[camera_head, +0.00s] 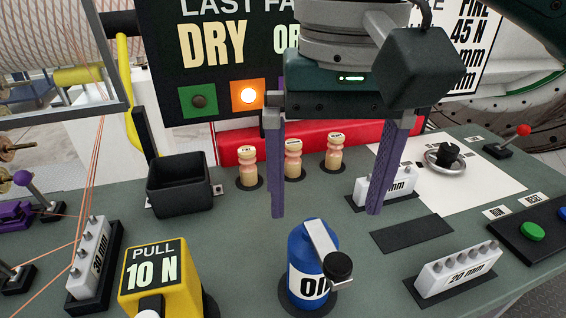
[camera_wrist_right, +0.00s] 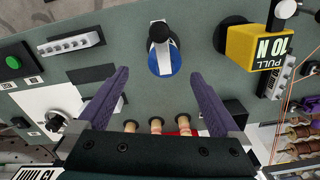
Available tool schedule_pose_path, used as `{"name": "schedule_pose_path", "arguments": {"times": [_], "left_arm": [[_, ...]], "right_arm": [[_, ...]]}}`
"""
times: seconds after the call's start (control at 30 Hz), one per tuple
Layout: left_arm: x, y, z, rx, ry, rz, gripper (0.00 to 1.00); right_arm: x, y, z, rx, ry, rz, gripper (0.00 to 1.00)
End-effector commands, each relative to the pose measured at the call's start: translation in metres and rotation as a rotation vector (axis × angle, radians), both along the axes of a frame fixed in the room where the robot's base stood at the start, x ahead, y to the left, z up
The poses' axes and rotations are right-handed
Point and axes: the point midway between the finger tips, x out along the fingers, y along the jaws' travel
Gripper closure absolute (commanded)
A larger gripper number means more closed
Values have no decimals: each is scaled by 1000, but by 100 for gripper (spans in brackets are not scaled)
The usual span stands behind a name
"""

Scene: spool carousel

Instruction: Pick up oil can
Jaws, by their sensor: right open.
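The oil can (camera_head: 304,262) is a blue can with a white band lettered "OIL", a grey strap and a black cap. It stands upright on a dark round pad near the front of the green-grey table. In the right wrist view the oil can (camera_wrist_right: 165,58) shows from above, beyond the fingertips. My right gripper (camera_head: 325,212) is open and empty, with purple fingers pointing down above the table, behind the can. In the right wrist view its fingers (camera_wrist_right: 160,74) are spread wide, apart from the can. My left gripper is not in view.
A yellow "PULL 10 N" block (camera_head: 157,275) stands left of the can. A black bin (camera_head: 180,185) and wooden pegs (camera_head: 293,158) stand behind. A white "20 mm" block (camera_head: 458,272) lies to the right, near a green button (camera_head: 532,231). An empty dark pad (camera_head: 411,234) is nearby.

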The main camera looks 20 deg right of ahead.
Motion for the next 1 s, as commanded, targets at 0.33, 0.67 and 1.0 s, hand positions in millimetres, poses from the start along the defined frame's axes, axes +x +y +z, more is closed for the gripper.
{"name": "schedule_pose_path", "arguments": {"times": [0.33,0.67,1.0], "left_arm": [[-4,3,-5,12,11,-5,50],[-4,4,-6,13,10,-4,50],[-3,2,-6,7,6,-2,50]], "right_arm": [[1,-1,-43,-6,3,-10,0],[2,6,-87,-7,3,-8,0],[3,6,-99,-5,-1,-7,0]]}}
